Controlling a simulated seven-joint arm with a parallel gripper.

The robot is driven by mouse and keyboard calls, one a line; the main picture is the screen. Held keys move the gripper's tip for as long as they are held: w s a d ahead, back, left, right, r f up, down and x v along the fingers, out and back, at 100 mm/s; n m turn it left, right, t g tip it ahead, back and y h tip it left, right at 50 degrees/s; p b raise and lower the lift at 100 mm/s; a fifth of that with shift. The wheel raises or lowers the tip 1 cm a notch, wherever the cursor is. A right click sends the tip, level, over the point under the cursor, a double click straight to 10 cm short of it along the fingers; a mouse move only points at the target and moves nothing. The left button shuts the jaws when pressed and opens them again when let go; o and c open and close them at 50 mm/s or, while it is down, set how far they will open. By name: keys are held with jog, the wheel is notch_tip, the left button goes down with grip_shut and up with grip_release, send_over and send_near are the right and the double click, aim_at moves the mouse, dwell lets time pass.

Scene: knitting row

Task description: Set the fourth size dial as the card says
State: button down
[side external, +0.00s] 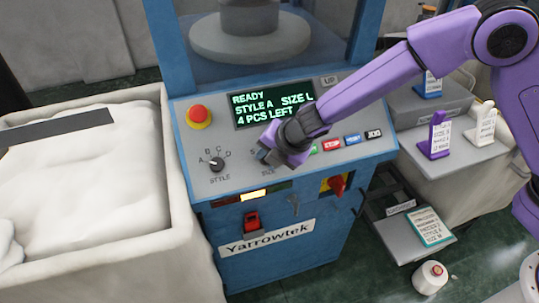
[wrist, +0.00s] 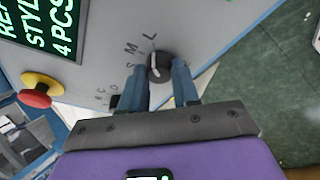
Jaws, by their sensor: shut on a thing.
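The size dial (wrist: 158,64) is a dark round knob on the grey panel, with letters S, M and L beside it in the wrist view. Its pale mark appears to point toward L. My gripper (wrist: 158,84) has its two blue-grey fingers on either side of the knob, shut on it. In the side view my gripper (side external: 272,152) covers most of the dial. The display (side external: 272,106) reads READY, STYLE A, SIZE L, 4 PCS LEFT. Small cards stand at the right: a purple one (side external: 440,140), a white one (side external: 484,122) and a blue one (side external: 429,86); their text is too small to read.
The style dial (side external: 216,164) is left of my gripper. A red emergency button (side external: 198,116) is on the panel's left. Several coloured buttons (side external: 352,138) sit close right of my gripper. A teal-edged card (side external: 432,226) lies low right. A bin of white cloth (side external: 90,180) fills the left.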

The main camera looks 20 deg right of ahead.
jog(key=shift+m, duration=0.6)
jog(key=shift+m+t, duration=0.3)
jog(key=c, duration=0.8)
grip_release()
jog(key=v, duration=1.7)
jog(key=shift+d+r, duration=0.2)
jog(key=shift+r, duration=0.05)
jog(key=s+d+f+m+g, duration=0.1)
jog(key=s+d+m+g, duration=0.1)
jog(key=s+d+m, duration=0.2)
jog(key=s+d+f+m+g+h, duration=0.1)
jog(key=s+d+m, duration=0.3)
jog(key=s+d, duration=0.6)
jog(key=s+d+f+m+g+h, duration=0.1)
jog(key=s+d+m+g, duration=0.2)
jog(key=s+d, duration=0.5)
jog(key=shift+d+f+m, duration=0.2)
jog(key=shift+d+m, duration=0.2)
jog(key=shift+d, duration=1.05)
jog(key=shift+d+f+m, duration=0.2)
jog(key=shift+d+m, duration=0.2)
jog(key=shift+d, duration=1.1)
